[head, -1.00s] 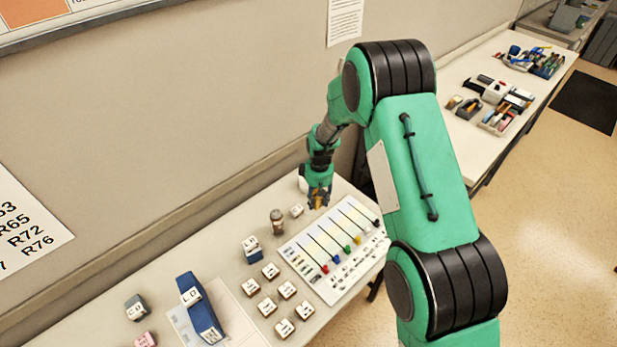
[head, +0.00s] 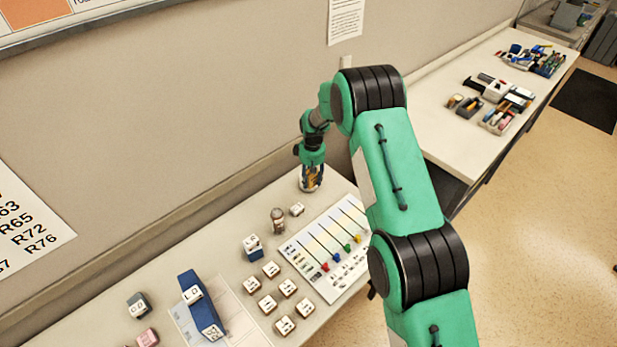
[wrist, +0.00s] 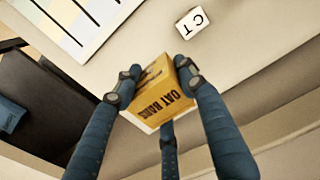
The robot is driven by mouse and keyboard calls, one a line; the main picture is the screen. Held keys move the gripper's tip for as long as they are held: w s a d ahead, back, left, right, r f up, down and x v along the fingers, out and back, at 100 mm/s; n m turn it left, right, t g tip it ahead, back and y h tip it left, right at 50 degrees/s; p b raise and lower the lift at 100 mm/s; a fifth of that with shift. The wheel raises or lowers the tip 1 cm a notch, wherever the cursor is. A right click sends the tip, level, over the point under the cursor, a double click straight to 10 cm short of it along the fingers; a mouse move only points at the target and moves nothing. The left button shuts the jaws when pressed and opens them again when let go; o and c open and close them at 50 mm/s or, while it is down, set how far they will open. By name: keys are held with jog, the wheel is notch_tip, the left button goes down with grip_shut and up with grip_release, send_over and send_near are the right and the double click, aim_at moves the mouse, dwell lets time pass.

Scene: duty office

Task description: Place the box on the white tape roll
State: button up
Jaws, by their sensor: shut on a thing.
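The box (wrist: 158,91) is yellow with dark "OAT BARS" lettering. In the wrist view it sits between the fingers of my gripper (wrist: 157,84), which is shut on it. In the head view my gripper (head: 311,180) is low over the far end of the near table, with a little of the yellow box showing between its fingers. I cannot make out the white tape roll now; the gripper and box cover the spot where a white thing showed earlier. Whether the box touches anything below is unclear.
A CT-marked white block (wrist: 189,25) lies near the box; a small jar (head: 278,220) stands close by. A white board with coloured pegs (head: 325,245) lies to the right. Several lettered blocks and a blue holder (head: 205,312) are nearer. The wall is close behind.

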jog(key=shift+w+a+f, duration=0.1)
jog(key=shift+w+a, duration=0.1)
jog(key=shift+w, duration=0.55)
jog(key=shift+w+a+f, duration=0.1)
jog(key=shift+w+a, duration=0.15)
jog(key=shift+w, duration=0.55)
jog(key=shift+w+a+f, duration=0.1)
jog(key=shift+w+a, duration=0.1)
jog(key=shift+w, duration=0.55)
jog(key=shift+f+p, duration=0.5)
jog(key=shift+f, duration=1.2)
jog(key=shift+f, duration=0.2)
jog(key=o, duration=0.8)
jog(key=shift+r, duration=0.1)
jog(key=shift+r, duration=0.1)
jog(key=shift+d+r+b, duration=0.1)
jog(key=shift+r+b, duration=0.55)
jog(key=shift+r, duration=5.35)
